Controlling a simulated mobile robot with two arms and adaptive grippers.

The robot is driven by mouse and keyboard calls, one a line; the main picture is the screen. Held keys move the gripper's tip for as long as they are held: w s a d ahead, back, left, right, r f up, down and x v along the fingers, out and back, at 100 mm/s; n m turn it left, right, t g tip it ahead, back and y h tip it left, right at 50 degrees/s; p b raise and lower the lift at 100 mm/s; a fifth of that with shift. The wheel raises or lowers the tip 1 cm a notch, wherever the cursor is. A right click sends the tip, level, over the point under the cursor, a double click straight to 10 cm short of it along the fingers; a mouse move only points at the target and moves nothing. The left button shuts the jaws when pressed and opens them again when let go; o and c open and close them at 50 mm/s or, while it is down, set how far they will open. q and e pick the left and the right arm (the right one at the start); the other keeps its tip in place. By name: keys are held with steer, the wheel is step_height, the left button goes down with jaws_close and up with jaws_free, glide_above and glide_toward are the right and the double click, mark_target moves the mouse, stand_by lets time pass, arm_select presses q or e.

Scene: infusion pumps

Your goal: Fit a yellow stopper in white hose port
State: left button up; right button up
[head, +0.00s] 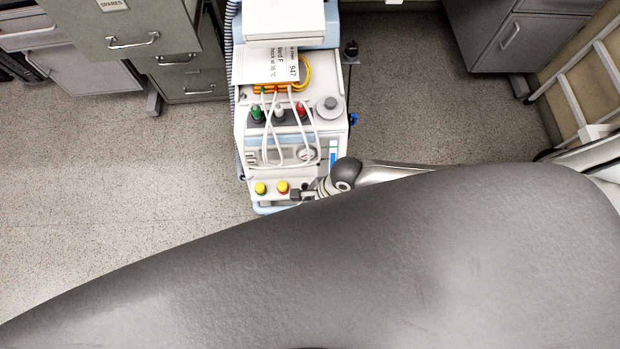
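A white and pale blue pump unit (243,150) stands in the middle of the view. On the low front ledge are two yellow stoppers: the left one (260,188) sits over a green base, the right one (282,187) over a red base. My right gripper (298,195) is at the ledge's right end, just right of the right stopper. Its fingers are small and partly hidden; contact is unclear. My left gripper is out of view.
Grey drawer cabinets (125,30) stand at the upper left, another cabinet (515,40) at the upper right. A pale ladder-like rack (580,95) is at the right. Speckled floor is clear on both sides. A large grey surface blocks the lower view.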

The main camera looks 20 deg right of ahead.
steer(key=w+d+b, duration=0.3)
steer(key=w+b, duration=0.4)
steer(key=w, duration=0.4)
step_height(320, 180, down, 4)
steer(key=shift+r+b, duration=0.15)
steer(key=shift+b, duration=0.75)
steer(key=shift+s+f, duration=0.1)
steer(key=shift+f, duration=0.6)
steer(key=shift+f+b, duration=0.6)
steer(key=shift+f, duration=0.85)
steer(key=shift+f, duration=0.1)
